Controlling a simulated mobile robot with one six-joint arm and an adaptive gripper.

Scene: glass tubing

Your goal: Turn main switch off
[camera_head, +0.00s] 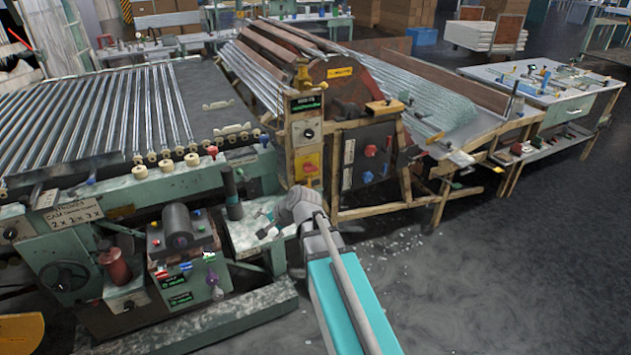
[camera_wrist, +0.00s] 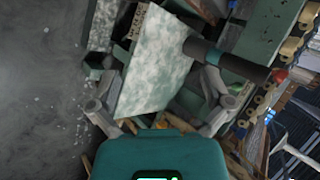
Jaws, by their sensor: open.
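A yellow panel with a red rotary knob (camera_head: 309,167) sits low on the upright control post in the head view; it looks like the main switch, but its label is too small to read. My gripper (camera_head: 268,222) is below and slightly left of it, clear of the knob, over a pale green ledge. In the wrist view my gripper (camera_wrist: 160,104) has its fingers spread wide with nothing held. The wrist view shows the whitish ledge surface (camera_wrist: 155,60) between and beyond the fingers. I cannot make out the yellow panel there.
A machine with buttons (camera_head: 185,250) stands left. Open floor lies right.

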